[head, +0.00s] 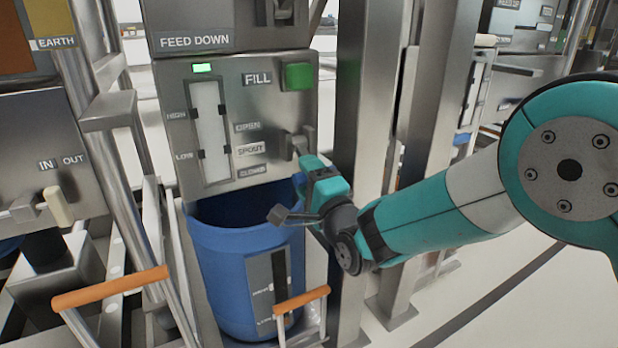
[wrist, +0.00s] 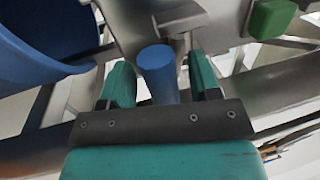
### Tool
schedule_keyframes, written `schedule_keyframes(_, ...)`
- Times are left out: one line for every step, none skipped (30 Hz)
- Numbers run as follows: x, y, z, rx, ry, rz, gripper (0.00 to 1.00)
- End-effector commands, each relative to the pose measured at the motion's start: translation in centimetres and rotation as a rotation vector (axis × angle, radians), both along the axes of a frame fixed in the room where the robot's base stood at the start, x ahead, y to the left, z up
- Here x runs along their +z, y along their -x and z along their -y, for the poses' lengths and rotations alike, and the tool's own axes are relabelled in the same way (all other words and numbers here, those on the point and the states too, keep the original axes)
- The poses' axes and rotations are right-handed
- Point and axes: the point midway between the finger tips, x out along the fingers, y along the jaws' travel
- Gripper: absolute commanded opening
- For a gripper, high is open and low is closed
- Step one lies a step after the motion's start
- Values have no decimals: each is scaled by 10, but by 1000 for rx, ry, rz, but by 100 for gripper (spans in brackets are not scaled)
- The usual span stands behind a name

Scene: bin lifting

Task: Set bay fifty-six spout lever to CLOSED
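The spout lever (head: 300,141) sits on the right of the grey panel, beside the labels OPEN (head: 248,126), SPOUT (head: 251,148) and CLOSED (head: 252,171). Its lower part is hidden behind my gripper (head: 308,168), so its setting is hard to tell. In the wrist view, a blue round-ended handle (wrist: 157,72), apparently the lever's grip, stands between the two teal fingers of my gripper (wrist: 162,80). The fingers are apart around it. A gap shows on its right; on its left I cannot tell whether the finger touches. No bay number is readable.
A green FILL button (head: 299,76) is above the lever; a HIGH/LOW gauge (head: 210,128) is to the left. A blue bin (head: 222,255) stands below the panel. A steel post (head: 362,85) rises close to the right. Orange-handled bars (head: 302,299) stand in front.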

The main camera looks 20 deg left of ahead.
Motion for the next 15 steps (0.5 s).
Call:
schedule_keyframes(0,0,1,-1,-1,0,57)
schedule_keyframes(0,-1,1,-2,0,1,57)
schedule_keyframes(1,-1,1,-2,0,1,57)
schedule_keyframes(1,-1,1,-2,0,1,57)
schedule_keyframes(1,0,2,-2,0,1,57)
schedule_keyframes(1,0,3,-2,0,1,57)
schedule_keyframes(0,1,4,-2,-1,2,57)
schedule_keyframes(0,3,5,-1,-1,2,57)
schedule_keyframes(-1,5,8,-1,0,0,57)
schedule_keyframes(-1,7,11,-1,0,1,57)
schedule_keyframes(-2,10,15,-1,0,0,57)
schedule_keyframes(-3,15,21,-2,1,-1,57)
schedule_keyframes(-4,19,26,-4,0,-3,57)
schedule_keyframes(-10,21,29,-3,-1,-1,57)
schedule_keyframes(-13,25,33,-1,-1,-1,57)
